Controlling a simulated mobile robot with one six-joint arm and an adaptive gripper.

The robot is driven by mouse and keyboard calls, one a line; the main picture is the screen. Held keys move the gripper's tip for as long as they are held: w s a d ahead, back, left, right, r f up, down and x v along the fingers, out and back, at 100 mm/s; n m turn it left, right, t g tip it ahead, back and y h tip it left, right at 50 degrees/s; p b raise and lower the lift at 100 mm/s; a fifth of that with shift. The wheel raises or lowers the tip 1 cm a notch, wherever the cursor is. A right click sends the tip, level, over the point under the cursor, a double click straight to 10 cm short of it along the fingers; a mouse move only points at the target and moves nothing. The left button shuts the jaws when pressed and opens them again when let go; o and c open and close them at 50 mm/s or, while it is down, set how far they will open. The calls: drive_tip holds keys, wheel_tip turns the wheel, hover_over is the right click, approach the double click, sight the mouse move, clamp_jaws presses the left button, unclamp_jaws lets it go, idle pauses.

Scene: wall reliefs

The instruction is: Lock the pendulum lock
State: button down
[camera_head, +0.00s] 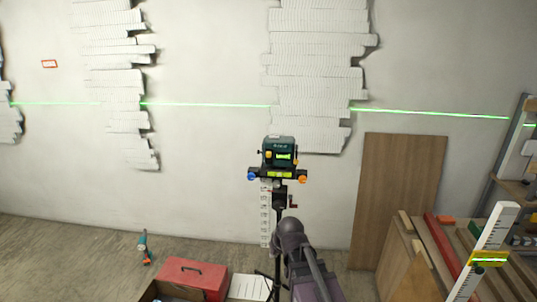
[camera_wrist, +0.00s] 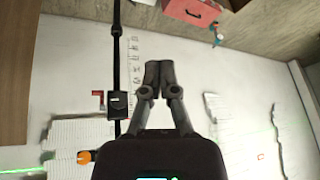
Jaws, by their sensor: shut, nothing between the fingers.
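The laser level (camera_head: 280,152), a dark teal box with a lit green window, sits on a tripod mount with a blue knob (camera_head: 252,176) and an orange knob (camera_head: 302,179). I cannot make out which part is the pendulum lock. In the wrist view the scene appears upside down, with the black tripod column (camera_wrist: 116,45) and an orange knob (camera_wrist: 85,157). My gripper (camera_wrist: 160,68) is shut and empty, beside the column and apart from it in the picture. The level's body is not clear there. In the head view my arm hides the gripper.
A red toolbox (camera_head: 198,274) and a drill (camera_head: 144,248) are on the floor. A wooden board (camera_head: 400,190) leans right, beside timber and a measuring staff (camera_head: 490,240). The floor at far left is clear.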

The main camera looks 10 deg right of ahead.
drive_tip(key=w+a+r+n+t+y+b, duration=0.1)
drive_tip(key=w+a+r+t, duration=0.1)
drive_tip(key=w+r+t, duration=0.45)
drive_tip(key=w+a+r+t+y, duration=0.1)
drive_tip(key=w+a+r+t, duration=0.15)
drive_tip(key=w, duration=0.75)
drive_tip(key=w+d+r+m+t+h, duration=0.2)
drive_tip(key=w+r+m+t+h, duration=0.1)
drive_tip(key=r, duration=0.3)
drive_tip(key=w+d+r+m+t+h+b, duration=0.1)
drive_tip(key=w+d+r+m+t+h, duration=0.1)
drive_tip(key=w+d+r+t+h, duration=0.1)
drive_tip(key=shift+w+d+r+m+t+h, duration=0.35)
drive_tip(key=shift+w+r+t+h, duration=0.35)
drive_tip(key=shift+w+r+h, duration=0.85)
drive_tip(key=shift+s+a+f, duration=0.1)
drive_tip(key=shift+s, duration=0.2)
drive_tip(key=shift+w, duration=0.15)
